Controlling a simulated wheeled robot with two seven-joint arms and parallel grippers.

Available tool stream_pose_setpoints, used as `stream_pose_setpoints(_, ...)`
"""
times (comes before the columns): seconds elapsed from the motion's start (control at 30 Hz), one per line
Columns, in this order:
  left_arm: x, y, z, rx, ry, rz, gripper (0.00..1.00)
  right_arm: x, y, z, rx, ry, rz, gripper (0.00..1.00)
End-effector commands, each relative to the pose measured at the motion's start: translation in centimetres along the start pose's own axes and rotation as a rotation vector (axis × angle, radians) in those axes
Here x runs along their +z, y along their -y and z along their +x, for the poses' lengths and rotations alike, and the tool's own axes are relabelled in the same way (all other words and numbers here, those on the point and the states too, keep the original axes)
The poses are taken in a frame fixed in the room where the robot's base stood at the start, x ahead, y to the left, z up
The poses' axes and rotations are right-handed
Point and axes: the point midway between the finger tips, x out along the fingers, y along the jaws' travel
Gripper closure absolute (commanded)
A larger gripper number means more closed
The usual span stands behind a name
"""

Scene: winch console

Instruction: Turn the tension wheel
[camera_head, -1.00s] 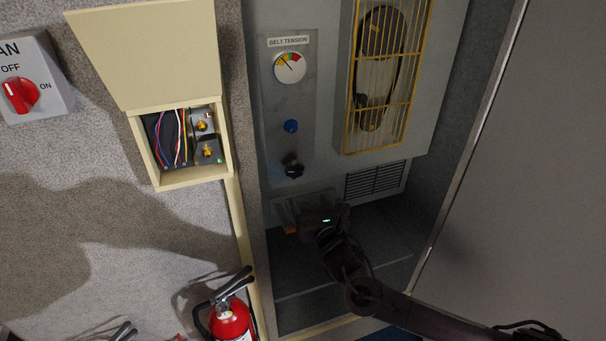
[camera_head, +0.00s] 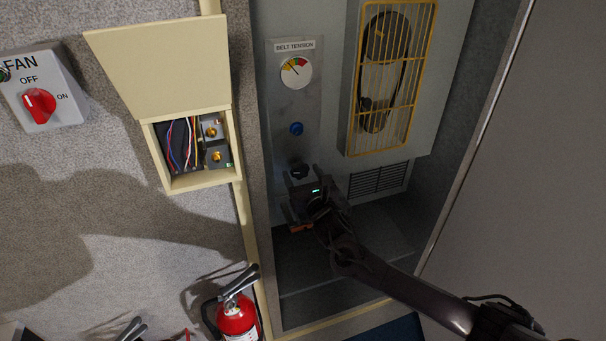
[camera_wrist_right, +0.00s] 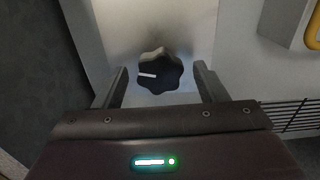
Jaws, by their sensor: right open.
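The tension wheel (camera_head: 299,171) is a small black lobed knob on the grey panel, below a blue button. In the right wrist view the knob (camera_wrist_right: 160,72) shows a white mark pointing left. My right gripper (camera_head: 300,190) is open, just below the knob in the head view. In the wrist view its two fingers (camera_wrist_right: 160,88) stand one on each side of the knob, apart from it. The belt tension gauge (camera_head: 296,72) is a round dial with coloured sectors, its needle pointing to the upper left. My left gripper is not in view.
A blue button (camera_head: 296,128) sits above the knob. A yellow grille (camera_head: 392,80) covers a belt at right, with a vent (camera_head: 378,180) below. An open cream box (camera_head: 205,182) with wires, a fan switch (camera_head: 40,105) and a fire extinguisher (camera_head: 237,318) are at left.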

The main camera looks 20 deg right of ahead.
Motion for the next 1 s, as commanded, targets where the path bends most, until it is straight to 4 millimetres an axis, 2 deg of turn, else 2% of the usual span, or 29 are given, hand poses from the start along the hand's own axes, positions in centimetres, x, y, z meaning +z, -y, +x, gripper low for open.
stream_pose_setpoints(0.17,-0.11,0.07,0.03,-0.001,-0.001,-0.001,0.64,0.01,-0.01,0.00,0.000,0.000,0.000,0.34)
stream_pose_setpoints(0.5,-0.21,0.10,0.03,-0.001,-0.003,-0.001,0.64,0.01,-0.01,-0.02,0.000,0.000,0.000,0.79)
stream_pose_setpoints(0.77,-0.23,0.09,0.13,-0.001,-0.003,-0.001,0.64,-0.05,-0.02,-0.03,0.000,0.000,0.023,0.79)
stream_pose_setpoints(1.0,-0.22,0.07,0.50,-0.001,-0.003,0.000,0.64,-0.08,-0.02,-0.02,0.000,0.001,0.140,0.79)
